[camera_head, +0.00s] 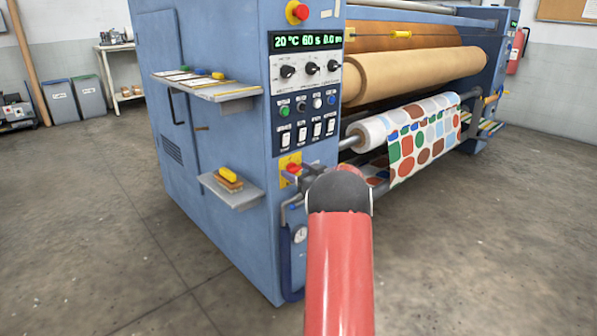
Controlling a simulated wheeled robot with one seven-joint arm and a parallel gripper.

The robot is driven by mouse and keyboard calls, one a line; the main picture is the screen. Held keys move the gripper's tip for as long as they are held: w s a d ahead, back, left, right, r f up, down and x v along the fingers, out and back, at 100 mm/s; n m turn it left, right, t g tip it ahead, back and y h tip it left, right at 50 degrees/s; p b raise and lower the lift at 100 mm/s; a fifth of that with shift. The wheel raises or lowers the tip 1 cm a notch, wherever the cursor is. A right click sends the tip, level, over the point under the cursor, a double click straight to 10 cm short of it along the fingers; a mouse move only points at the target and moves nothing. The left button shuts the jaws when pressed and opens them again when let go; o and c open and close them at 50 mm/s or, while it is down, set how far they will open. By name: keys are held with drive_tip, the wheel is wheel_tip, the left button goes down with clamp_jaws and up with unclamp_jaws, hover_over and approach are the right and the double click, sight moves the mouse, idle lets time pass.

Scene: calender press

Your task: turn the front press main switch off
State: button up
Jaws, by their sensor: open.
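The front press main switch (289,160) is a red knob on a yellow plate, low on the narrow control face of the blue press (222,110). My gripper (288,175) is open at the end of my red arm, right at the yellow plate. Its fingers point left and cover part of the switch. I cannot tell whether the fingers touch the knob or stand around it. The knob's angle is too small and too covered to read.
Above the switch are rocker switches (301,133), several push buttons, black dials and a lit green display (307,41). A red emergency button (297,12) sits on top. Side shelves (230,192) jut out left. A gauge (299,235) is below. Open floor lies left and right.

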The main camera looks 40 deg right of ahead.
drive_tip(key=c, duration=1)
drive_tip(key=shift+f+n+b, duration=0.1)
drive_tip(key=shift+n+b, duration=0.3)
drive_tip(key=shift+b, duration=0.05)
drive_tip(key=shift+f+n+b, duration=0.1)
drive_tip(key=shift+n+b, duration=0.9)
drive_tip(key=shift+n, duration=0.1)
drive_tip(key=n+b, duration=0.5)
drive_tip(key=n, duration=0.1)
drive_tip(key=shift+a+f+b, duration=0.1)
drive_tip(key=shift+a+b, duration=0.05)
drive_tip(key=shift+b, duration=0.15)
drive_tip(key=n+b, duration=0.5)
drive_tip(key=n, duration=0.3)
drive_tip(key=shift+n+b, duration=0.35)
drive_tip(key=shift+n, duration=0.05)
drive_tip(key=shift+o, duration=0.2)
drive_tip(key=shift+n, duration=0.3)
